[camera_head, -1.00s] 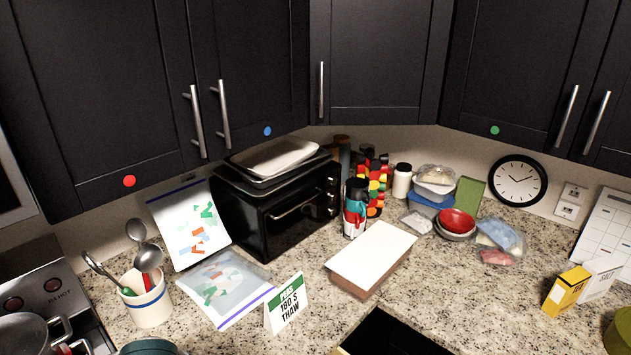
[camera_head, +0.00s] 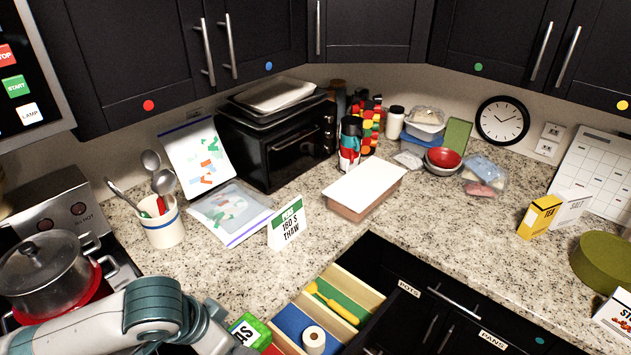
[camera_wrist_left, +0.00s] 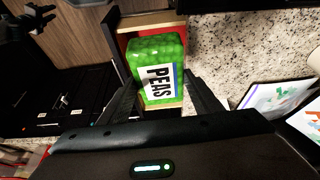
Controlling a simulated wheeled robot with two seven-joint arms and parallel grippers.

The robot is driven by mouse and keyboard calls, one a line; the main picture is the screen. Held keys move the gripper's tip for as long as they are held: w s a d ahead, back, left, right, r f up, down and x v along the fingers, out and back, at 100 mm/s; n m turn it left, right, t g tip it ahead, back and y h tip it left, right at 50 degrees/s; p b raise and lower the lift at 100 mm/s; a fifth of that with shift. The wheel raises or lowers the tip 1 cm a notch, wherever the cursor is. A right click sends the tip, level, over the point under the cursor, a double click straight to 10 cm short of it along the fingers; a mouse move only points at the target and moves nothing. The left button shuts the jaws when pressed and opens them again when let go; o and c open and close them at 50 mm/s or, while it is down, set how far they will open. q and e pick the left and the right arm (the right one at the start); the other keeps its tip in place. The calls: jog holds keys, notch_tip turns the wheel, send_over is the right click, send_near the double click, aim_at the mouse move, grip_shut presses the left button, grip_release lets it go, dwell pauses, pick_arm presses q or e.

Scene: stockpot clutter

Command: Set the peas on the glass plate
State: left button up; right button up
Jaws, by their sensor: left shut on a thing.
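The peas are a green bag with a white PEAS label, seen in the left wrist view (camera_wrist_left: 157,65) and at the bottom of the head view (camera_head: 250,330). My left gripper (camera_wrist_left: 163,92) is shut on the bag, with one finger on each side of it. The bag is over or beside the open drawer; its exact height cannot be told. In the head view my left arm reaches in from the bottom left, and its fingers are mostly out of frame. I cannot make out a glass plate. My right gripper is not in view.
An open drawer (camera_head: 372,306) with coloured compartments holds a yellow utensil and a white roll. A lidded pot (camera_head: 42,262) stands on the stove at left. A black oven (camera_head: 280,145), a thaw sign (camera_head: 288,225) and a white-topped box (camera_head: 365,185) stand on the counter. Counter at right is partly clear.

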pick_arm(q)
jog(key=shift+w+a+f+n+b, duration=0.15)
jog(key=shift+w+f+n+b, duration=0.15)
jog(key=shift+w+b, duration=0.3)
jog(key=shift+w+a+f+n+b, duration=0.2)
jog(key=shift+w+f+b, duration=0.25)
jog(key=shift+w, duration=0.2)
jog(key=w+a+f+n+t+y+b, duration=0.1)
jog(key=w+a+n+y+b, duration=0.1)
jog(key=w+a+n+b, duration=0.2)
jog(key=w+n+b, duration=0.3)
jog(key=w+b, duration=0.3)
jog(key=b, duration=0.2)
jog(key=shift+w+y, duration=0.15)
jog(key=shift+y, duration=0.25)
